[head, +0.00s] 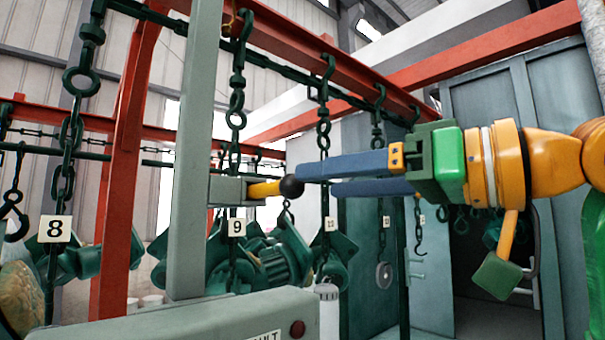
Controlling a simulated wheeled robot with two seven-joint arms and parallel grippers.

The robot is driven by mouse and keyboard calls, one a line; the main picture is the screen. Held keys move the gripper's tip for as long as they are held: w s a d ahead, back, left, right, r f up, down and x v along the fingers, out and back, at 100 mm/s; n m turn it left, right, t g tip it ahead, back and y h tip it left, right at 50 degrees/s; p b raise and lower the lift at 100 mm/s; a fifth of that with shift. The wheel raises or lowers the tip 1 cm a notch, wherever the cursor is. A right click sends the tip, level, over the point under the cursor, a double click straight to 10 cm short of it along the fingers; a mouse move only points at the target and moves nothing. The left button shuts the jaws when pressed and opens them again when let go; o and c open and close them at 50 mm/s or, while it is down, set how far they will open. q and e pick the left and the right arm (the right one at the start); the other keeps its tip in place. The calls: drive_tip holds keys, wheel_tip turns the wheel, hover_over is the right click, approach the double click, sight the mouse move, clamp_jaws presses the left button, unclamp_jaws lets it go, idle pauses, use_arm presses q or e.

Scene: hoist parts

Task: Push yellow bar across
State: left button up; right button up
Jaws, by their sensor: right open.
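The yellow bar (264,189) sticks out to the right from a grey block (227,190) on a grey-green post (194,150). It ends in a dark round knob (291,187). My right gripper (315,180) comes in from the right with two long blue fingers, spread apart and empty. The tip of its nearer, upper finger is at the knob in the picture; I cannot tell whether they touch. The other finger lies lower and farther back. My left gripper is not in view.
Hanging chains with hooks and number tags, such as the 8 tag (55,229) and 9 tag (237,227), hang around the post. A grey-green console (200,318) stands below. Green machine parts (270,262) hang behind. A red frame (125,150) stands at left.

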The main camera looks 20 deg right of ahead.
sight(302, 189)
drive_tip(key=x, duration=0.3)
drive_tip(key=p+x, duration=0.1)
drive_tip(key=x, duration=0.2)
drive_tip(key=shift+w+d+f, duration=0.2)
drive_tip(key=shift+w+d, duration=0.05)
drive_tip(key=shift+w, duration=0.15)
drive_tip(key=shift+s+d+r, duration=0.1)
drive_tip(key=shift+s, duration=0.5)
drive_tip(key=c, duration=0.4)
drive_tip(key=shift+d, duration=0.1)
drive_tip(key=c, duration=0.7)
clamp_jaws()
